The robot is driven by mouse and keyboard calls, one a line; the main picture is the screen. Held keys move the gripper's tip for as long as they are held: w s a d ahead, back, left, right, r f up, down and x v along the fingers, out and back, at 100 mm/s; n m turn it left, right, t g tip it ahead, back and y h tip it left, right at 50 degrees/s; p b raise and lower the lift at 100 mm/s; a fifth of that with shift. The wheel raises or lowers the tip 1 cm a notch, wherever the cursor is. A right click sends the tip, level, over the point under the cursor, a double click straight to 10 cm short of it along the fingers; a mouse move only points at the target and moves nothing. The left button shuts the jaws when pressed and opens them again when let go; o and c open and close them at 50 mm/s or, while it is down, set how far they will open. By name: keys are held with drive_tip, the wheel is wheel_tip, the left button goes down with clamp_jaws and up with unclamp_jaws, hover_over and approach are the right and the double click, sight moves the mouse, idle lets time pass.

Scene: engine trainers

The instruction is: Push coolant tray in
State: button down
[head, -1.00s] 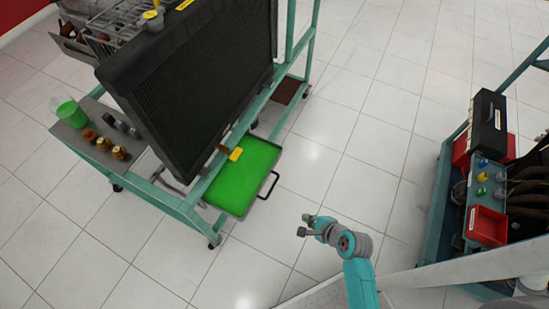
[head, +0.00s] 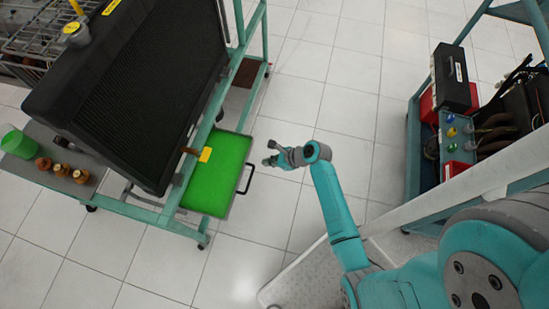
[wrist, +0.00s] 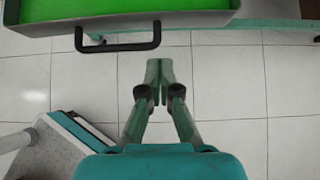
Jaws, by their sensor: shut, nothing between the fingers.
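The coolant tray (head: 222,172) is a shallow tray filled with bright green, low under the teal engine stand (head: 180,212). It sticks out of the stand's right side, with its dark handle (head: 247,178) facing my arm. My gripper (head: 268,153) is to the right of the handle, apart from it. In the wrist view the tray (wrist: 170,16) is at the top with its black handle (wrist: 118,46) below its front wall. My gripper (wrist: 159,98) is below and right of the handle there, its fingers together and empty.
A black radiator (head: 135,85) stands on the stand above the tray. A shelf at left holds a green cup (head: 19,144) and brass fittings. A second teal stand (head: 415,150) with a black toolbox (head: 452,78) is at right.

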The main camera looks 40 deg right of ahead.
sight(246, 162)
drive_tip(key=shift+w+a+f, duration=0.45)
drive_tip(key=shift+w+a, duration=0.2)
drive_tip(key=shift+w, duration=0.25)
drive_tip(key=shift+w+a+f, duration=0.45)
drive_tip(key=shift+w+a, duration=0.2)
drive_tip(key=shift+w, duration=0.25)
drive_tip(key=shift+w+a+f, duration=0.45)
drive_tip(key=shift+w+a, duration=0.2)
drive_tip(key=shift+w, duration=0.25)
drive_tip(key=w+a, duration=0.3)
drive_tip(key=w, duration=0.1)
drive_tip(key=w+a, duration=0.3)
drive_tip(key=w, duration=0.1)
drive_tip(key=w+a, duration=0.3)
drive_tip(key=w, duration=0.2)
drive_tip(key=shift+w+a, duration=0.1)
drive_tip(key=shift+a, duration=0.25)
drive_tip(key=shift+w+a+r, duration=0.1)
drive_tip(key=shift+w, duration=0.05)
